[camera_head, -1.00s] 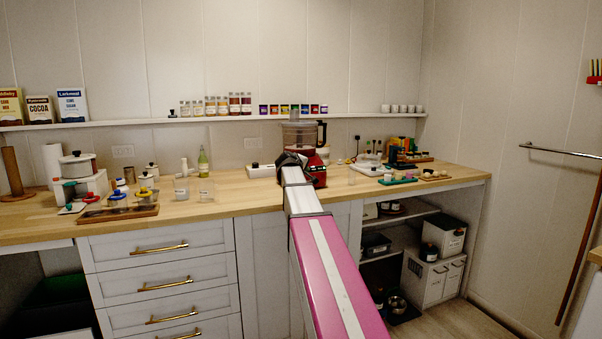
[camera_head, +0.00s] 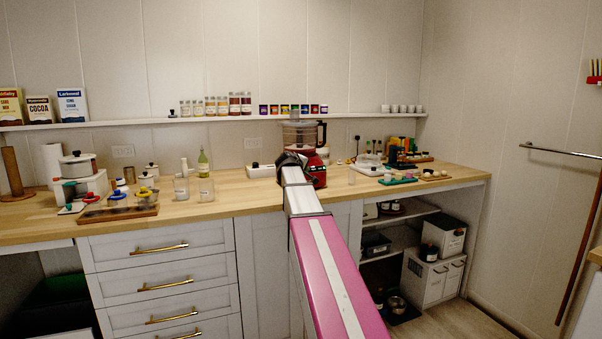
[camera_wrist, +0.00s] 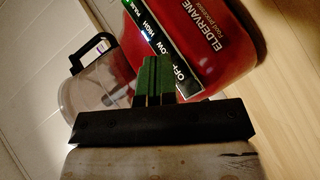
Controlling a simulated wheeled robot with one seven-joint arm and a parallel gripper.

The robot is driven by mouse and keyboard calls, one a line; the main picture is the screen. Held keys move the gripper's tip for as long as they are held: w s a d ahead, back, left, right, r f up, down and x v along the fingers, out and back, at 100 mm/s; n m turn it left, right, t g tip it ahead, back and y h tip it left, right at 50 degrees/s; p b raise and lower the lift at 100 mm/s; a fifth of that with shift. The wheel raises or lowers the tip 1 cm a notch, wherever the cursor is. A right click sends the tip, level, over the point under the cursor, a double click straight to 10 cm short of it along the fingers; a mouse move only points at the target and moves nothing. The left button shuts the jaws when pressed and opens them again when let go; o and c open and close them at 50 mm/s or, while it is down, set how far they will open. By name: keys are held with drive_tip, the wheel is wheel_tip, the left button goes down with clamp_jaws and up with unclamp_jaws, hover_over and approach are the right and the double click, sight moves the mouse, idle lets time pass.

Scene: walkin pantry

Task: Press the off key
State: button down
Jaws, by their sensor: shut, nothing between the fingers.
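The red food processor (camera_head: 315,172) stands on the wooden counter, and its red body (camera_wrist: 225,45) fills the upper part of the wrist view. Its dark key strip (camera_wrist: 160,45) carries the labels PULSE, HIGH, LOW and OFF, running down to the OFF label (camera_wrist: 181,73) at the lower end. My gripper (camera_wrist: 153,64) is shut and empty, its green fingertips over the strip's lower end beside the OFF and LOW labels. The fingers hide part of the strip there. I cannot tell whether they touch a key. In the head view my arm hides the fingertips.
The processor's clear bowl with a black handle (camera_wrist: 90,85) is left of my fingers in the wrist view.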

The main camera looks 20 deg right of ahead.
drive_tip(key=shift+w, duration=0.1)
idle(0.7)
drive_tip(key=shift+w+f, duration=0.2)
drive_tip(key=shift+w, duration=0.05)
drive_tip(key=shift+w+a+f, duration=0.1)
drive_tip(key=shift+w+f, duration=0.1)
drive_tip(key=shift+w, duration=0.1)
idle(0.8)
drive_tip(key=shift+s, duration=0.1)
idle(0.3)
drive_tip(key=shift+s+r, duration=0.4)
drive_tip(key=shift+s, duration=0.15)
drive_tip(key=shift+s+d+r, duration=0.15)
drive_tip(key=shift+s+r, duration=0.55)
drive_tip(key=shift+s, duration=0.35)
drive_tip(key=shift+s+d+r, duration=0.15)
drive_tip(key=shift+s+r, duration=0.55)
drive_tip(key=shift+s, duration=0.35)
